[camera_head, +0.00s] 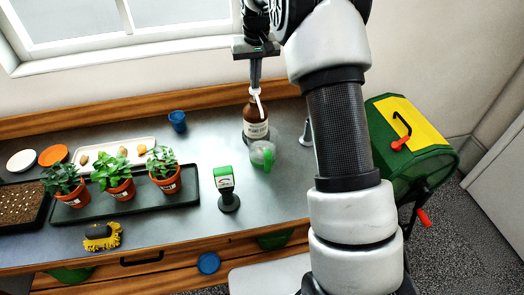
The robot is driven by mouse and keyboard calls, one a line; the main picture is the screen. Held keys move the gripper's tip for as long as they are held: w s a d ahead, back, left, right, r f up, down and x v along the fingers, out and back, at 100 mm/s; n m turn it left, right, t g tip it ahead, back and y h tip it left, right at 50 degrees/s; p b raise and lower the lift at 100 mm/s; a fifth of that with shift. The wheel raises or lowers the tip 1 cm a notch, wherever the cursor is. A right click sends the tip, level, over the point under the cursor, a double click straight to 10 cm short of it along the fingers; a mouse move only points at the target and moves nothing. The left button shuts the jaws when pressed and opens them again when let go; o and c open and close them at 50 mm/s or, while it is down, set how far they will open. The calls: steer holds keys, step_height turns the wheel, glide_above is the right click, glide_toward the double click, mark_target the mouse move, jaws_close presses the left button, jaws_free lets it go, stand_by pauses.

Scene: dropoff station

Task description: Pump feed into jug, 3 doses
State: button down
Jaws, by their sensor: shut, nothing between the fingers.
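The feed bottle (256,121) is brown with a pale label and a white pump. It stands upright on the grey bench. The white pump spout slants down above the bottle's shoulder, toward the jug's side. My gripper (255,84) points down directly over the pump, shut and empty. Its fingertips are at or just above the pump head; I cannot tell whether they touch, as they hide its top.
Three potted plants (116,187) stand in a black tray at left. A blue cup (178,121) is behind. A green drum (420,160) stands right of the bench. Bench between tray and meter is clear.

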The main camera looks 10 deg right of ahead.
steer(key=shift+s+f+b, duration=0.1)
steer(key=shift+f+b, duration=0.35)
steer(key=shift+f, duration=0.6)
steer(key=shift+r, duration=0.2)
steer(key=shift+r+p, duration=1.1)
steer(key=shift+r, duration=0.25)
steer(key=shift+r+p, duration=2.45)
steer(key=shift+r, duration=0.5)
